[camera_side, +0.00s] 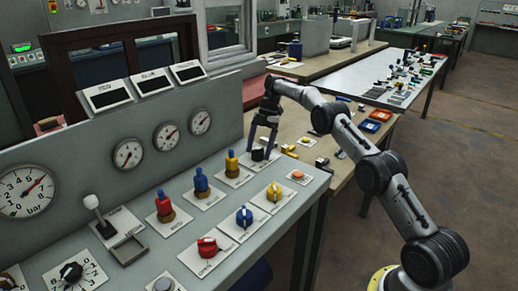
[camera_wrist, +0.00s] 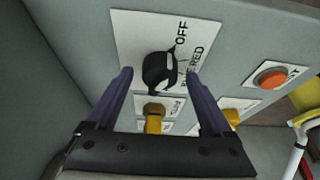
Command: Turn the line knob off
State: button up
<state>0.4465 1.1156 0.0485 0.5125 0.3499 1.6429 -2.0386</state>
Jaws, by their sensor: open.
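The line knob is a black rotary knob (camera_wrist: 159,72) on a white plate (camera_wrist: 131,30) with the words OFF and RED readable and another label partly hidden. It also shows in the side view (camera_side: 258,155) at the far right end of the panel's back row. Its grip is elongated, with one end toward the OFF label in the wrist view; I cannot tell for sure which end is the pointer. My gripper (camera_side: 261,150) is open, pointing down over the knob. In the wrist view, its two fingers (camera_wrist: 160,76) stand on either side of the knob, with gaps visible.
Yellow (camera_side: 232,165), blue (camera_side: 202,184) and red (camera_side: 165,208) valves stand left of the knob. In front are yellow (camera_side: 273,192), blue (camera_side: 244,217) and red (camera_side: 207,247) knobs. An orange button (camera_wrist: 270,77) is nearby. The upright gauge panel (camera_side: 130,125) rises behind.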

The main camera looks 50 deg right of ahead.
aim_at(256, 150)
notch_tip(256, 150, up, 3)
jog(key=shift+r, duration=0.2)
jog(key=shift+s+a+r, duration=0.25)
jog(key=shift+s+r, duration=0.55)
jog(key=shift+r, duration=0.05)
jog(key=s+a+r, duration=0.4)
jog(key=s+r, duration=0.4)
jog(key=s, duration=0.3)
jog(key=shift+s, duration=0.35)
